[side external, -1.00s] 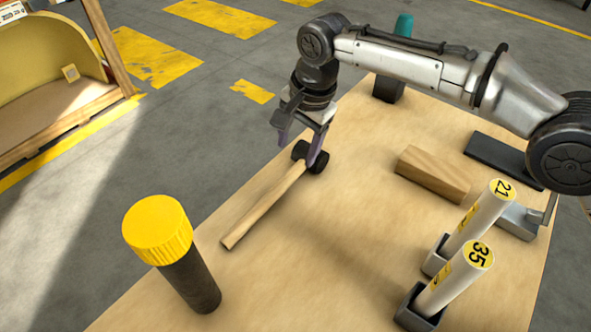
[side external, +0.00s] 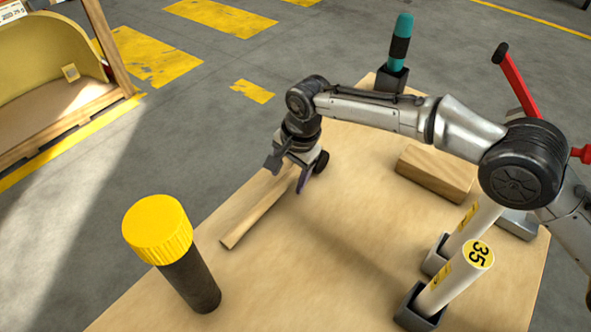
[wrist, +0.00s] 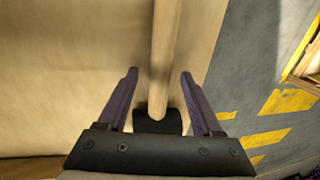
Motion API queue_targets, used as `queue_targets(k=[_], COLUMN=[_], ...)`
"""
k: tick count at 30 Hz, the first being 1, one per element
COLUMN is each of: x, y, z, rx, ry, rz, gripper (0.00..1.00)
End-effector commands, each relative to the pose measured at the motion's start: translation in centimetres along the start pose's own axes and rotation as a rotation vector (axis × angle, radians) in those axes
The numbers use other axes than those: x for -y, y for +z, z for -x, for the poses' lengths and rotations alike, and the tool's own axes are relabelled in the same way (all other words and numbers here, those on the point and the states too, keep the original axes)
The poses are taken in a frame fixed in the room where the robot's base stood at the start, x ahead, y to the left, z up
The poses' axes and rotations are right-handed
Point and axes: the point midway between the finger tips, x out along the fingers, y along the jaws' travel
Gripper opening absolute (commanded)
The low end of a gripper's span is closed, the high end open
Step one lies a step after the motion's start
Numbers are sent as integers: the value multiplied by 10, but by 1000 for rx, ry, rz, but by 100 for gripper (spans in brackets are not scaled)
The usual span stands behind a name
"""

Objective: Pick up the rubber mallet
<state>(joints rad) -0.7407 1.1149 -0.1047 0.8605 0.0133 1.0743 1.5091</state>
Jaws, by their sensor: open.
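The rubber mallet lies flat on the wooden table, with a pale wooden handle (side external: 258,213) and a black head (side external: 321,162) partly hidden by my gripper in the side view. My gripper (side external: 288,176) is just above the handle, near the head end. In the wrist view my gripper (wrist: 159,75) is open and empty, with one purple finger on each side of the handle (wrist: 165,50). The black head (wrist: 158,122) shows between the fingers, close to the gripper body. I cannot tell whether the fingers have reached handle height.
A dark cylinder with a yellow cap (side external: 158,231) stands left of the handle. A wood block (side external: 436,174), white numbered tubes in holders (side external: 455,275) and a teal-handled tool (side external: 400,45) are to the right and back. The middle of the table (side external: 325,245) is clear.

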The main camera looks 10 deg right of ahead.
Motion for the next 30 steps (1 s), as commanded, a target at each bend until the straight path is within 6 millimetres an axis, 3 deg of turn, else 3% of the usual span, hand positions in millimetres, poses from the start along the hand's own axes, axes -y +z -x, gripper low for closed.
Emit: queue_targets(k=[3, 14, 30], x=[0, 0, 0], y=[0, 0, 0], z=[0, 1, 1], rx=[0, 0, 0], ry=[0, 0, 0], rz=[0, 0, 0], gripper=[67, 2, 0])
